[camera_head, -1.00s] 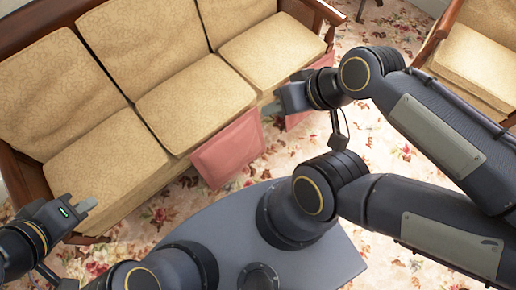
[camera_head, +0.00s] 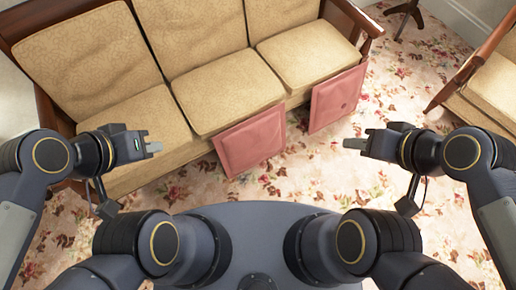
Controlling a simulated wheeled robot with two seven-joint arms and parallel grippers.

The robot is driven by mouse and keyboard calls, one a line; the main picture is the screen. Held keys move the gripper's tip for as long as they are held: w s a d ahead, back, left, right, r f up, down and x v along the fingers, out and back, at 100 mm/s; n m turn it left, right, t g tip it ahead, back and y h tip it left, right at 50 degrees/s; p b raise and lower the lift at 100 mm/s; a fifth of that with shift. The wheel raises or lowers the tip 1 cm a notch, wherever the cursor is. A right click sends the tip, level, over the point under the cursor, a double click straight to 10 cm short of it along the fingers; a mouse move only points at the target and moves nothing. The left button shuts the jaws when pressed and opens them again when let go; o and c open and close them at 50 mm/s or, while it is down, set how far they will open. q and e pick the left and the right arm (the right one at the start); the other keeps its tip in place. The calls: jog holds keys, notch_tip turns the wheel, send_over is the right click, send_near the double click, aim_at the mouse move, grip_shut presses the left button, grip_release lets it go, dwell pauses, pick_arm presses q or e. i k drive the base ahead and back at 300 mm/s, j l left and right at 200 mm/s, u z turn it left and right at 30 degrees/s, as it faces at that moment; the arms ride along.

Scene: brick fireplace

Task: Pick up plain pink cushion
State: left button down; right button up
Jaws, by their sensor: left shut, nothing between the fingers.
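Two pink cushions lean against the front of the sofa. The left one (camera_head: 250,142) has a plain face and stands on the floor by the middle seat. The right one (camera_head: 337,98) stands by the right seat and shows a small mark near its middle. My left gripper (camera_head: 154,147) is shut and empty, to the left of the left cushion and apart from it. My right gripper (camera_head: 350,143) is in the air below the right cushion in the view, apart from both cushions; its fingers overlap, so I cannot tell whether they are open.
The beige sofa (camera_head: 225,95) with wooden arms fills the upper left. A wooden armchair (camera_head: 490,85) stands at the right edge. A dark stand foot (camera_head: 405,10) shows at the top. Flowered carpet (camera_head: 305,170) lies clear between my base and the cushions.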

aim_at(240, 148)
jog(key=i+j, duration=0.1)
jog(key=j, duration=0.25)
jog(key=j+u, duration=0.1)
jog(key=j, duration=0.25)
jog(key=i+j+u, duration=0.1)
jog(key=j, duration=0.25)
jog(key=i+j, duration=0.2)
jog(key=j+u, duration=0.05)
jog(key=j, duration=0.05)
